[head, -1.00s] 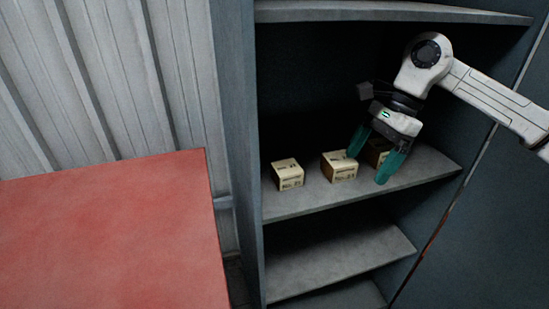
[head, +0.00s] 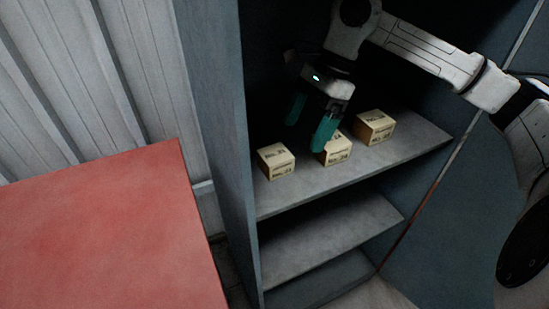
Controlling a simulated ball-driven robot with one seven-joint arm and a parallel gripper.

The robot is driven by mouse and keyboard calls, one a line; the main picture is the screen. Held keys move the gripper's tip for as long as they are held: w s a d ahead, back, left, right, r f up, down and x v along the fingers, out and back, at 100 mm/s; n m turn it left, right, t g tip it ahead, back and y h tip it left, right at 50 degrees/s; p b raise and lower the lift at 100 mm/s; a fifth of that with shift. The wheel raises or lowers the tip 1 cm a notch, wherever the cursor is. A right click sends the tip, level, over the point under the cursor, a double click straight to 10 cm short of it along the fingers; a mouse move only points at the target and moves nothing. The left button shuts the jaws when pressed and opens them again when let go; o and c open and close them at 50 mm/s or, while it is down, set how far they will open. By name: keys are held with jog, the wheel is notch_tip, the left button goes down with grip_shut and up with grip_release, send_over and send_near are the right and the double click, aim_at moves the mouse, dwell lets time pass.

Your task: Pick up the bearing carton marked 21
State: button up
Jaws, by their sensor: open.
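Three small tan bearing cartons with dark print stand in a row on a grey cabinet shelf: a left carton (head: 276,161), a middle carton (head: 338,153) and a right carton (head: 375,127). Their numbers are too small and blurred for me to tell surely which is marked 21. My gripper (head: 310,124), with two green fingers, is open and points down between the left and middle cartons in the picture. Its right finger hides part of the middle carton. I see nothing held between the fingers, and cannot tell whether a finger touches a carton.
The cabinet's left side wall (head: 222,150) stands close to the left carton. A lower shelf (head: 330,235) is empty where seen. A red tabletop (head: 100,235) is at the lower left, before a ribbed pale wall (head: 90,80).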

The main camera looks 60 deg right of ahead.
aim_at(275, 154)
jog(key=a, duration=0.1)
jog(key=w+a, duration=0.1)
jog(key=a, duration=0.1)
jog(key=w+a, duration=0.1)
jog(key=shift+w+a, duration=0.2)
jog(key=shift+w, duration=0.05)
jog(key=x, duration=0.5)
jog(key=c, duration=1.2)
jog(key=shift+o, duration=0.2)
